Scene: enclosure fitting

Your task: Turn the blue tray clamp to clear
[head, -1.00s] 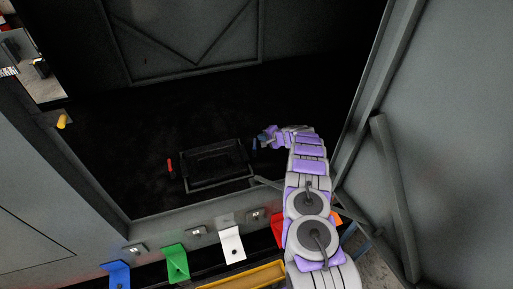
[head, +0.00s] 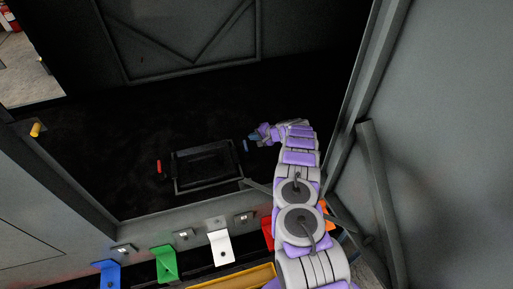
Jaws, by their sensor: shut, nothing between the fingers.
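The blue tray clamp (head: 246,146) is a small dark blue piece standing at the right end of the black tray (head: 178,186). A red clamp (head: 159,167) stands at the tray's left end. My gripper (head: 257,137) is at the end of my purple and grey arm, just right of the blue clamp and very close to it. It is shut and looks empty. I cannot tell whether its fingers touch the clamp. The dark floor makes the fingertips and the clamp's exact angle hard to read.
Blue (head: 107,273), green (head: 164,263), white (head: 221,247) and red (head: 267,233) brackets line the front ledge, above a yellow bar (head: 236,279). A yellow peg (head: 35,130) is on the left wall. A grey frame post (head: 360,90) stands right of my arm. Dark floor lies clear behind the tray.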

